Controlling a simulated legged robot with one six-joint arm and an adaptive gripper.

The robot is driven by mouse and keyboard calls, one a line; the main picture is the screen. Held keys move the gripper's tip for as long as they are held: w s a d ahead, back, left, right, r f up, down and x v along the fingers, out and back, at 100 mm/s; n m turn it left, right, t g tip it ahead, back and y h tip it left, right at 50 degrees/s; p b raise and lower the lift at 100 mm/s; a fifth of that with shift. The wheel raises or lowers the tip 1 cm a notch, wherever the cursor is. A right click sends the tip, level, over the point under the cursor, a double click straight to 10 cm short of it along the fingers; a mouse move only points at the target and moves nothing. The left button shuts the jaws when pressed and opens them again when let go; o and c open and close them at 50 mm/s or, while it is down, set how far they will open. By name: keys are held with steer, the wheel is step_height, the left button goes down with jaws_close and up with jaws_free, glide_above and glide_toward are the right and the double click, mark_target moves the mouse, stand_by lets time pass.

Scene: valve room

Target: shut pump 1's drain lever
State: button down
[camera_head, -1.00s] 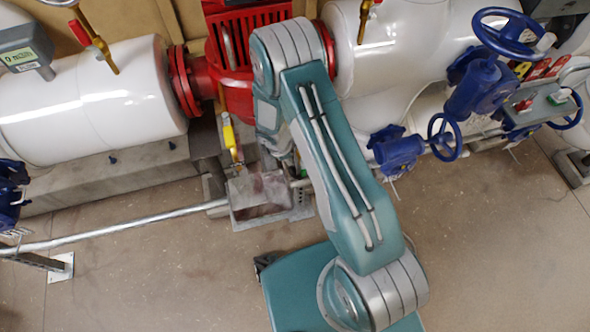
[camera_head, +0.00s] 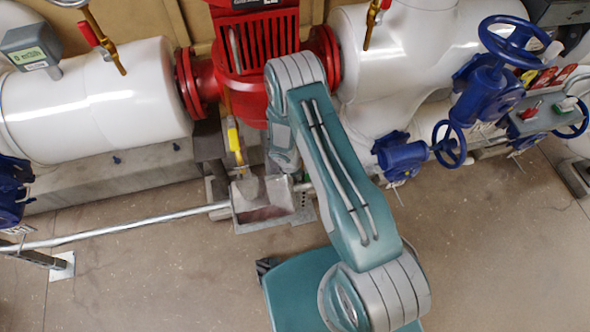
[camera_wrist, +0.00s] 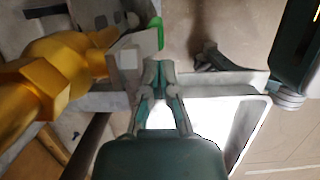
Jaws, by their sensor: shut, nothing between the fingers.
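A yellow lever-like part (camera_head: 235,138) hangs below the red pump (camera_head: 256,60), above a grey metal drain box (camera_head: 308,215). In the wrist view a large brass-yellow valve body (camera_wrist: 50,72) fills the left side. A pale grey plate with a green edge (camera_wrist: 155,38) joins it near the middle; I cannot tell surely whether this is the lever's handle. My gripper (camera_wrist: 163,66) is shut and empty, its fingertips close beside the plate's lower right end. I cannot tell if they touch. In the head view my arm hides the gripper.
White pipes (camera_head: 95,100) run left and right of the pump. Blue handwheel valves (camera_head: 490,75) stand to the right. A thin metal pipe (camera_head: 120,228) runs left from the drain box. The floor in front is mostly clear.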

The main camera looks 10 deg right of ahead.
steer(key=shift+x, duration=0.85)
